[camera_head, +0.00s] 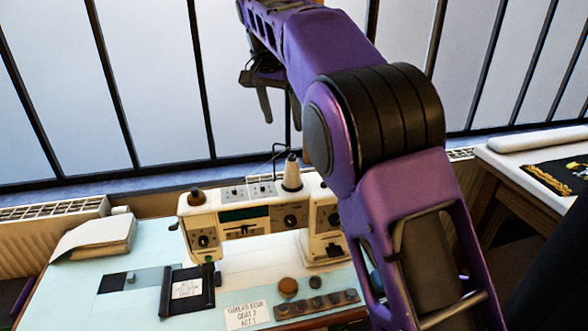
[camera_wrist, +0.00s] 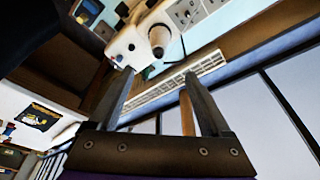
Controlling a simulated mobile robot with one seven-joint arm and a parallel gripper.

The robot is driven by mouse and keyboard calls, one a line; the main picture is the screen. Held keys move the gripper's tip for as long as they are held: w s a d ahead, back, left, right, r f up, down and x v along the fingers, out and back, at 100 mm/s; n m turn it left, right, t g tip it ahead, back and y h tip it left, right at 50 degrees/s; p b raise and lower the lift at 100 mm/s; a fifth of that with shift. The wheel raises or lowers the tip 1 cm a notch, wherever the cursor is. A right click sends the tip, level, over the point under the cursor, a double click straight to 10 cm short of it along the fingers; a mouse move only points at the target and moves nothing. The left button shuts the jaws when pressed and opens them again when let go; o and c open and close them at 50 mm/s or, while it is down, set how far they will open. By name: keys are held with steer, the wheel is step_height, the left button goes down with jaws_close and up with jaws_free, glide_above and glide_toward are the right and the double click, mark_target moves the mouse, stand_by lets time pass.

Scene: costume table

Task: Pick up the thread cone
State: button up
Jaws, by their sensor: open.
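The thread cone (camera_head: 291,174) is pale with a dark tip. It stands upright on top of the white sewing machine (camera_head: 245,215), toward the machine's right side. In the wrist view the cone (camera_wrist: 161,36) shows beyond my fingertips, near the top centre. My gripper (camera_head: 282,122) hangs from the purple arm, above the cone in the picture and apart from it. In the wrist view my gripper (camera_wrist: 157,76) has its two fingers spread, with nothing held between them.
A smaller dark-topped spool (camera_head: 196,197) sits on the machine's left end. A thin dark thread guide (camera_head: 282,148) rises beside the cone. A radiator (camera_head: 55,212) and barred windows stand behind. A paper stack (camera_head: 95,237) and a button strip (camera_head: 317,303) lie on the table.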

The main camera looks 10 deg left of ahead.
mark_target(290, 156)
steer(key=x, duration=1)
steer(key=shift+w+x, duration=0.2)
steer(key=shift+x, duration=2.65)
steer(key=shift+d+r, duration=0.1)
steer(key=shift+d, duration=0.05)
jaws_close()
